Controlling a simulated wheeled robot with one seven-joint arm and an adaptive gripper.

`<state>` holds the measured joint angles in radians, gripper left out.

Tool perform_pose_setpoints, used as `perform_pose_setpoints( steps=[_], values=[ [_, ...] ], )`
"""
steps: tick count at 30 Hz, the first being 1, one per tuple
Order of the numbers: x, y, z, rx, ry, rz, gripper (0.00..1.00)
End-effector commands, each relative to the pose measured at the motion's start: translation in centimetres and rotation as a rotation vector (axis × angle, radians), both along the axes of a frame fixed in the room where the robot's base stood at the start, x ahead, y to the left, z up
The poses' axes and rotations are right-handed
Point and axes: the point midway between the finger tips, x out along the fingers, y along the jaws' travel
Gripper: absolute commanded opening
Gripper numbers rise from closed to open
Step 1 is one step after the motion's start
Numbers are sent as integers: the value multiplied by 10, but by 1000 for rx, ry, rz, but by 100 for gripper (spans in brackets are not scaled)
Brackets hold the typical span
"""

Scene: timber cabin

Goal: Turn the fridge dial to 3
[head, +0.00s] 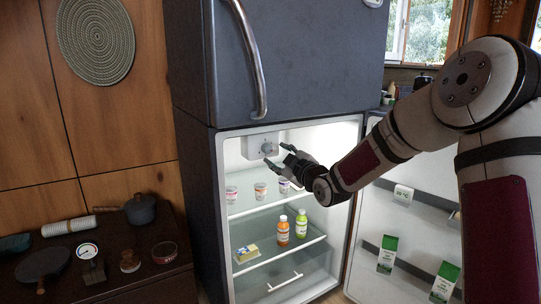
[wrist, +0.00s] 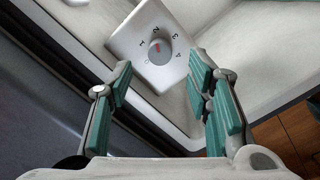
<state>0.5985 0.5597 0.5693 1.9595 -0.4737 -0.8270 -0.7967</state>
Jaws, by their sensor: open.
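The fridge dial (wrist: 160,51) is a round grey knob on a white control box (wrist: 130,50) inside the open fridge. Numbers are printed around the knob. Its small red mark points roughly towards the 2; the exact angle is hard to read. In the head view the dial (head: 267,148) sits at the upper left of the lit compartment. My gripper (wrist: 160,80) is open, with green-padded fingers spread on either side of the dial's line in the wrist view. In the head view my gripper (head: 276,155) is close to the dial. No contact is visible.
Small cups (head: 260,190) stand on the shelf below the dial. Orange (head: 283,231) and green (head: 301,224) bottles stand lower. The open fridge door (head: 400,215), holding cartons, is on the right. A dark counter (head: 110,278) with kitchenware is at left.

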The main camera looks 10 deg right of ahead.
Motion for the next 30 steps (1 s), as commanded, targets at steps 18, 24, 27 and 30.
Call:
perform_pose_setpoints(
  steps=[18,24,27,30],
  values=[
    [56,15,0,1,1,-1,46],
    [56,15,0,1,1,-1,34],
    [56,15,0,1,1,-1,12],
    [56,15,0,1,1,-1,0]
  ],
)
